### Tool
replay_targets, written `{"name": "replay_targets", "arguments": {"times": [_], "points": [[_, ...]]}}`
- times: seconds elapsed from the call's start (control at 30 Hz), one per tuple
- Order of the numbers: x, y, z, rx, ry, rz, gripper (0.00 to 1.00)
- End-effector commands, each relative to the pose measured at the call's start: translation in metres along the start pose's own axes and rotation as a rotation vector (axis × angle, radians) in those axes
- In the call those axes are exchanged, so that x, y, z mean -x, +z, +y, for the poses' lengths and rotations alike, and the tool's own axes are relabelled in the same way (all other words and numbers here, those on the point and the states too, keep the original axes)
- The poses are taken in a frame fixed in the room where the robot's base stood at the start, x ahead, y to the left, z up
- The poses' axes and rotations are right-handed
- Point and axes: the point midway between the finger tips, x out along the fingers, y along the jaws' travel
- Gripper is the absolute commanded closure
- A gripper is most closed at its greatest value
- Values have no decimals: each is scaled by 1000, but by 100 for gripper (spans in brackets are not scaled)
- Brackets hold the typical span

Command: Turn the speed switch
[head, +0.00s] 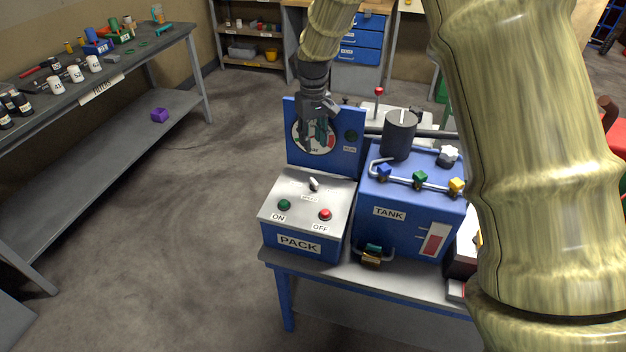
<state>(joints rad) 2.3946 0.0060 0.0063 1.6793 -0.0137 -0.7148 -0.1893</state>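The speed switch (314,184) is a small light-coloured lever on the sloped grey top of the control box (272,212) marked PACK. A small label, too small to read surely, lies just below it. A green ON button (284,205) and a red OFF button (325,215) sit in front of it. My gripper (318,138) points down above and behind the switch, in front of the round gauge (300,135) on the blue panel. It is apart from the switch. Its fingers are dark and small here, so I cannot tell whether they are open or shut.
The blue TANK box (390,235) stands right of the control box, with a black cylinder (400,135) and blue, green and yellow valves (420,178) on top. A red-knobbed lever (379,92) rises behind. A grey workbench (150,55) stands left; the floor between is clear.

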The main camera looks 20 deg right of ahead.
Motion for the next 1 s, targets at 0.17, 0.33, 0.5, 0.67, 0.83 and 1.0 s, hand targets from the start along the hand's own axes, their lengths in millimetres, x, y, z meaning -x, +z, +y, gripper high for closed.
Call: {"name": "replay_targets", "arguments": {"times": [0.17, 0.33, 0.5, 0.67, 0.83, 1.0], "points": [[-26, 3, 5, -7, -1, -1, 68], [-48, 4, 8, -11, -1, -1, 68], [-58, 5, 9, -13, 0, 0, 68], [-64, 5, 9, -12, -1, -2, 68], [-83, 5, 8, -10, -1, -4, 68], [-108, 5, 7, -9, -1, -4, 68]]}}
